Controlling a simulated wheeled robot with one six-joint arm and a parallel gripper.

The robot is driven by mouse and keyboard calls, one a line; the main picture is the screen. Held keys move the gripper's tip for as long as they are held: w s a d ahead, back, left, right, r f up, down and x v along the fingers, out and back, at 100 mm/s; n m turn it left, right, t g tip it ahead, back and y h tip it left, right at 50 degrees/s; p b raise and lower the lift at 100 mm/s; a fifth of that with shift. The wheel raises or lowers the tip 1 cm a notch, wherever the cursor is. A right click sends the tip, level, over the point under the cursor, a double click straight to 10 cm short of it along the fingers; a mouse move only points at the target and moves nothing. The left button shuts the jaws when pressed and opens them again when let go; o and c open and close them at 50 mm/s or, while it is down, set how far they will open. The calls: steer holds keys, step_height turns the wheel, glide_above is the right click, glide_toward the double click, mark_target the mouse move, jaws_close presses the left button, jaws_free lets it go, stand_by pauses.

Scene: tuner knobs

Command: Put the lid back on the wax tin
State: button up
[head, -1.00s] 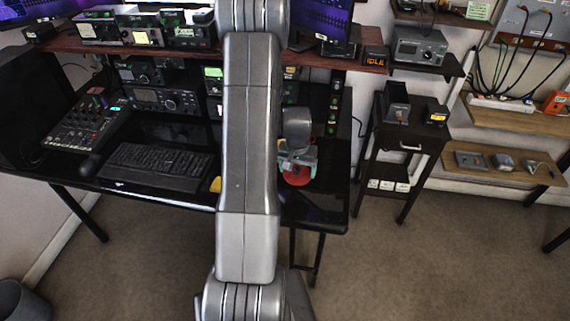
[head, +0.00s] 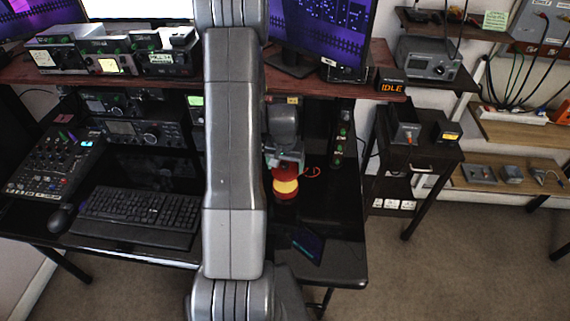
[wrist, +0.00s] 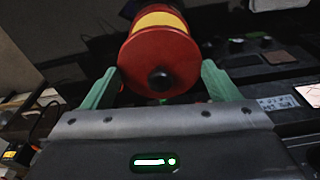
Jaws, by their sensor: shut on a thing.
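My gripper (head: 286,163) is over the right part of the black desk. In the wrist view its two green fingers (wrist: 160,69) are shut on the sides of a round red lid (wrist: 145,60) with a black knob (wrist: 160,80). The red wax tin with a yellow face (head: 286,187) is on the desk, just below the gripper in the head view. Its yellow and red (wrist: 160,19) show behind the lid in the wrist view. I cannot tell whether lid and tin touch.
A keyboard (head: 138,213) and a mixer (head: 52,160) are on the desk to the left. A red loop (head: 311,172) is right of the gripper. A dark flat device (head: 308,245) lies near the front edge. A shelf with radios and a monitor (head: 322,35) runs above.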

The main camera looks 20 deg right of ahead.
steer(key=shift+f+b, duration=1.85)
steer(key=shift+f, duration=1.15)
steer(key=shift+r+b, duration=0.1)
steer(key=shift+b, duration=0.4)
steer(key=shift+f+b, duration=0.2)
steer(key=shift+b, duration=0.45)
stand_by(0.4)
steer(key=o, duration=0.9)
steer(key=shift+c, duration=0.2)
steer(key=shift+r, duration=0.15)
steer(key=shift+r+p, duration=1.9)
steer(key=shift+r, duration=1.5)
steer(key=shift+c, duration=0.2)
